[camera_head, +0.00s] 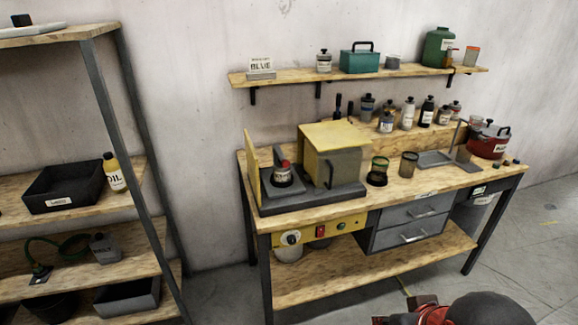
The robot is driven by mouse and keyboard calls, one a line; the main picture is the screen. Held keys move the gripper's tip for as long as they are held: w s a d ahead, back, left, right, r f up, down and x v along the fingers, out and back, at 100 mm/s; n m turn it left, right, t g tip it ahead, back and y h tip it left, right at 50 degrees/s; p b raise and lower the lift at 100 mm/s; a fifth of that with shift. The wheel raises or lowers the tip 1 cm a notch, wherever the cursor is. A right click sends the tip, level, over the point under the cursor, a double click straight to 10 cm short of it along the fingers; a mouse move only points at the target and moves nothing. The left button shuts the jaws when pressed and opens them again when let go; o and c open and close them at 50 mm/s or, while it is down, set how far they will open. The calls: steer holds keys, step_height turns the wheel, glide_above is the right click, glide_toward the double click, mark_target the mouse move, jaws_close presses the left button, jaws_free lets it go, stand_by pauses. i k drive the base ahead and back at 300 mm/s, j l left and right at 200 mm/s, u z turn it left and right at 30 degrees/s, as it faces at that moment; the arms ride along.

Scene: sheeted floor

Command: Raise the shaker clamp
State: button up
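A yellow and grey shaker machine (335,138) stands on the left part of the wooden workbench. Its yellow door panel (252,165) stands open at the left. A grey curved handle shows on the machine's front. A yellow control panel (318,233) with a dial and red and green buttons is on the bench front below. My gripper is not clearly visible; dark and red parts, apparently my arm, show at the bottom edge.
The workbench (440,184) also holds a mesh cup (378,172), a grey cup (408,164), a tray, several bottles and a red pot (489,142). A wall shelf (300,76) hangs above. A shelving rack (80,205) stands left. Floor between rack and bench is clear.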

mark_target(285, 164)
steer(key=i+u, duration=0.35)
steer(key=i+l+u, duration=0.1)
steer(key=u, duration=0.25)
steer(key=i+l+u, duration=0.2)
steer(key=u, duration=0.15)
steer(key=i, duration=0.1)
